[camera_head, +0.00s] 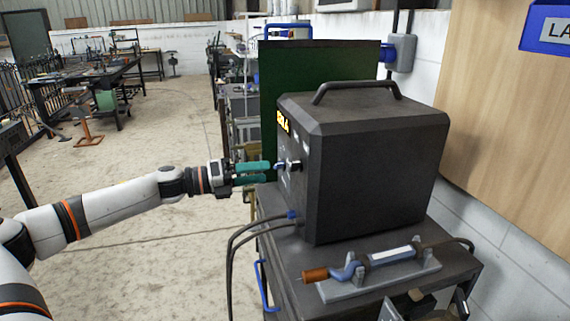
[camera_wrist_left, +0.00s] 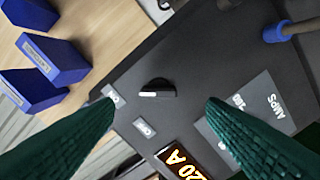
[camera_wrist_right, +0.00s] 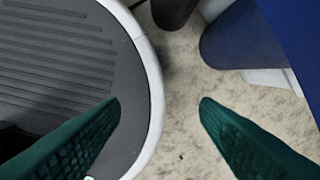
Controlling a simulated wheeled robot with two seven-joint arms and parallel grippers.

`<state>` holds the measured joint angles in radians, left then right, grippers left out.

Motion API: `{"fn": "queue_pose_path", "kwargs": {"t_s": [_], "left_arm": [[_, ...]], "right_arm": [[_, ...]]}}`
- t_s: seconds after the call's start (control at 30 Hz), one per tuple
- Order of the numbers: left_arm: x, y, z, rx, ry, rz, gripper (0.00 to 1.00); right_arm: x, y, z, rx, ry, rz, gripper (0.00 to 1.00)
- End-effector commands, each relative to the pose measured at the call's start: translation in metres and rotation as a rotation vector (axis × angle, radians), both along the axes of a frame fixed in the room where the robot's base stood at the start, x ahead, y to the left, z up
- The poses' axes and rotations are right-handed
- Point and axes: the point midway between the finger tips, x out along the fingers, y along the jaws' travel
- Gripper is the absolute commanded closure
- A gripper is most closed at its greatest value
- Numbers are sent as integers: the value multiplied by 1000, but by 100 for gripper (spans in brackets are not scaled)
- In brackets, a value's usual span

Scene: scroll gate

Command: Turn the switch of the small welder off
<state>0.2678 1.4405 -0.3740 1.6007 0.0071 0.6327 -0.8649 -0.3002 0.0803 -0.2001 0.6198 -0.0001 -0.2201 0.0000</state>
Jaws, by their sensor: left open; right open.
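The small welder (camera_head: 375,165) is a dark box with a top handle, standing on a metal cart. Its front panel faces left, with a lit yellow display that also shows in the left wrist view (camera_wrist_left: 183,163). My left gripper (camera_head: 270,171) is open in front of the panel. In the left wrist view its green fingers (camera_wrist_left: 161,104) stand either side of the switch, apart from it. My right gripper (camera_wrist_right: 160,105) is open and empty, pointing down.
Black cables (camera_head: 240,237) hang at the cart's left. A green panel (camera_head: 320,68) stands behind.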

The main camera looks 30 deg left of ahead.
Motion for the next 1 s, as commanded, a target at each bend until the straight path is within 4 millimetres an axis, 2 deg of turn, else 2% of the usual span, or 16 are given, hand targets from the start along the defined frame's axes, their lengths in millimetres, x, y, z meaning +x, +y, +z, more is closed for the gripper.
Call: {"fn": "queue_pose_path", "kwargs": {"t_s": [0.1, 0.5, 0.9, 0.93, 1.0], "left_arm": [[11, -11, 7, -3, -8, -5, 35], [48, -42, 4, -1, -3, -1, 35], [54, -47, 1, 1, -1, -3, 35], [54, -47, 1, 1, -1, -3, 36], [54, -47, 1, 1, -1, -3, 48]], "right_arm": [[0, 0, 12, 0, 0, 0, 44], [0, 0, 37, 0, 0, 0, 44], [0, 0, 38, 0, 0, 0, 44], [0, 0, 38, 0, 0, 0, 44], [0, 0, 38, 0, 0, 0, 44]]}}
